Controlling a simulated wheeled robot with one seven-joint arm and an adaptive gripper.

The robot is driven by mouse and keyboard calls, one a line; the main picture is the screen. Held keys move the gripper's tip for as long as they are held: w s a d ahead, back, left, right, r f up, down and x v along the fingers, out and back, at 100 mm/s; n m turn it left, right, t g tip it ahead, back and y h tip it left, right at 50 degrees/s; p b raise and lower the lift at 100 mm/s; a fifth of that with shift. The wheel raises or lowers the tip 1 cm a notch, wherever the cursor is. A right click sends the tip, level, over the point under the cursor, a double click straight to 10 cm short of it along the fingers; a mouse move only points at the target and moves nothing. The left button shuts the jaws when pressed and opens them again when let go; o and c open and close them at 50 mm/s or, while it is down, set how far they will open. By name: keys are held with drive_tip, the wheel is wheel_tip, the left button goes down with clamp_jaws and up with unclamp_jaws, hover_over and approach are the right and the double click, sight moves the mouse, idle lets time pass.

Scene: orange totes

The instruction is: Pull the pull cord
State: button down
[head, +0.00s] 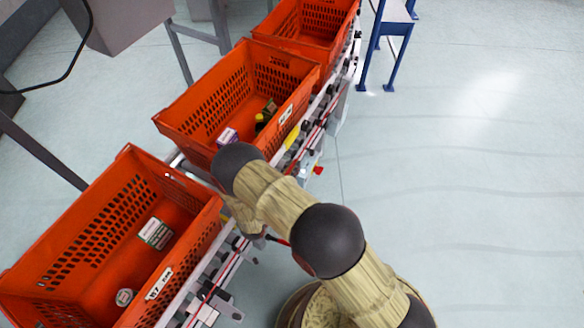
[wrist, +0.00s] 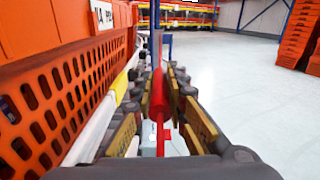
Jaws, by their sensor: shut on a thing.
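The red pull cord (wrist: 158,98) stands upright between the fingers of my gripper (wrist: 162,84) in the wrist view. The fingers are shut on it, one on each side, with a thin red length showing below. In the head view my arm hides most of the gripper. A small red piece (head: 276,239) shows beside it at the conveyor's edge; I cannot tell whether it is the same cord.
Orange totes (head: 170,108) stand in a row on the conveyor (head: 215,287), left of my arm, some holding small packages. A tote wall (wrist: 66,88) is close on the left in the wrist view. Stacked orange totes (wrist: 298,38) stand far right. The floor (head: 460,190) to the right is clear.

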idle(0.3)
drive_tip(key=s+d+p, duration=0.1)
drive_tip(key=s+d, duration=0.2)
drive_tip(key=d, duration=0.2)
drive_tip(key=shift+s+p, duration=0.15)
drive_tip(key=shift+p, duration=0.15)
drive_tip(key=c, duration=1.8)
unclamp_jaws()
drive_tip(key=shift+d, duration=0.15)
drive_tip(key=shift+o, duration=0.2)
drive_tip(key=shift+s+f, duration=0.1)
drive_tip(key=v, duration=1.2)
